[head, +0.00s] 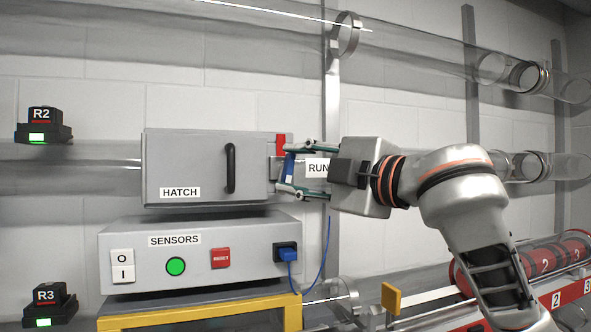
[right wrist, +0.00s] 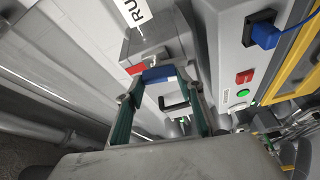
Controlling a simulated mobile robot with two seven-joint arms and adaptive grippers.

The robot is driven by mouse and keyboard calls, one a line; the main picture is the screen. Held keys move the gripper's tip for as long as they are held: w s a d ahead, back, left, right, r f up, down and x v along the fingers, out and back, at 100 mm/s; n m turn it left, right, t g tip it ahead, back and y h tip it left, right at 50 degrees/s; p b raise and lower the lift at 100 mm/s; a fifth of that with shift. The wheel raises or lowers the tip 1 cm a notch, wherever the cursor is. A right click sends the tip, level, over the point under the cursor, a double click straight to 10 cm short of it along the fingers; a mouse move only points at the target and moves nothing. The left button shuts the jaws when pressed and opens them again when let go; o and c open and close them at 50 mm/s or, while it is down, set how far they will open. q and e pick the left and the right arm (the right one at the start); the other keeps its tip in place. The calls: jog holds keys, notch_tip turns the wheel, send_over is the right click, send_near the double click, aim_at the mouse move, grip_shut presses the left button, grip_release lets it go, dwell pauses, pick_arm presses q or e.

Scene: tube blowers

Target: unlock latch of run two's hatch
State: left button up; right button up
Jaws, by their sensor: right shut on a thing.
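Run two's hatch (head: 190,165) is a grey box door with a black handle (head: 231,168), and it looks closed. A red piece (head: 280,143) stands at its right edge, beside a grey latch block. My right gripper (head: 282,168) reaches in from the right at that edge. Its green fingers are apart, shut on a blue latch piece (head: 290,167) between them. In the right wrist view the blue latch piece (right wrist: 160,73) spans between the fingertips of my right gripper (right wrist: 160,84). The fingers partly hide the latch. My left gripper is not in view.
A grey sensors box (head: 200,255) with buttons and a blue plug (head: 286,252) stands just below the hatch. The R2 indicator (head: 43,125) and R3 indicator (head: 48,304) show green at the left. Clear tubes run along the wall.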

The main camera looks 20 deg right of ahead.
jog(key=shift+d+r+n+g, duration=0.15)
jog(key=shift+n+g, duration=0.15)
jog(key=shift+n, duration=0.8)
jog(key=o, duration=1.1)
jog(key=shift+w, duration=0.1)
